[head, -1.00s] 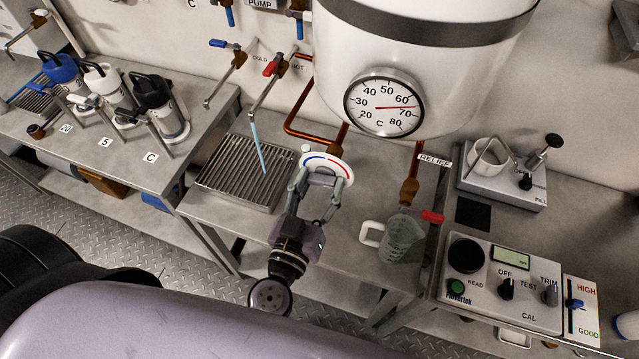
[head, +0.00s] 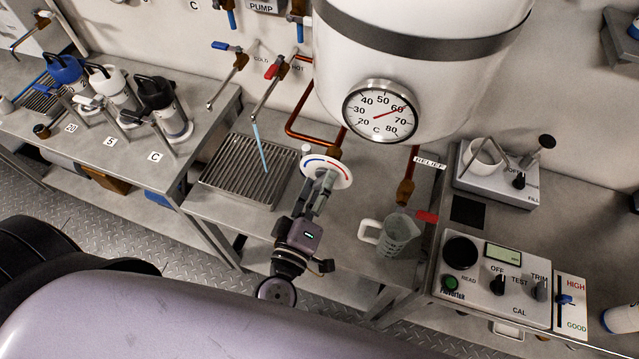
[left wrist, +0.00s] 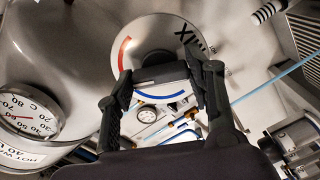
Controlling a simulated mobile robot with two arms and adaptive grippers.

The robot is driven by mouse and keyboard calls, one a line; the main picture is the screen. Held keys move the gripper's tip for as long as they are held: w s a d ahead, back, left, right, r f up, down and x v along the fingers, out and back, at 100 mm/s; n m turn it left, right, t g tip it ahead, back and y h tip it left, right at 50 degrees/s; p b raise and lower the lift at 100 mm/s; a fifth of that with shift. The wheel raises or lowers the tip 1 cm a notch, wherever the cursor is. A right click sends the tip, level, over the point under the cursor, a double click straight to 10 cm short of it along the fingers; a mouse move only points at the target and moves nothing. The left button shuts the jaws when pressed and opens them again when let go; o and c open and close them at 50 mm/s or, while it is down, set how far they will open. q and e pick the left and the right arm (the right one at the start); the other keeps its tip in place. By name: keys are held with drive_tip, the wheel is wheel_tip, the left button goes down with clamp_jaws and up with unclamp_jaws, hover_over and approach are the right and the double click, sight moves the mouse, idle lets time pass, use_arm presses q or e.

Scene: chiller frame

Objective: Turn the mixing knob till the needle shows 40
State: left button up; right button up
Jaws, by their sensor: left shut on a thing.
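The mixing knob is a white disc (head: 342,172) with a red and a blue arc, at the end of the copper pipe below the white tank. My left gripper (head: 322,184) is shut on the knob's grip, with its fingers hiding part of the disc. In the left wrist view the fingers (left wrist: 162,78) close on a grey bar in front of the disc (left wrist: 150,40). The round dial (head: 378,122) on the tank runs from 20 to 80 C, and its red needle points at about 60. The dial also shows at the left of the left wrist view (left wrist: 28,112). My right gripper is not in view.
A slatted drip tray (head: 240,172) lies left of the knob, with a blue stream falling from a tap. A clear jug (head: 400,236) stands to the right, near the RELIEF pipe and its red lever (head: 427,216). A meter box (head: 495,280) stands further right.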

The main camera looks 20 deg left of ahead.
use_arm(q)
drive_tip(key=shift+n, duration=3.6)
drive_tip(key=o, duration=1.2)
drive_tip(key=shift+c, duration=0.2)
drive_tip(key=s, duration=1.2)
drive_tip(key=shift+a, duration=0.2)
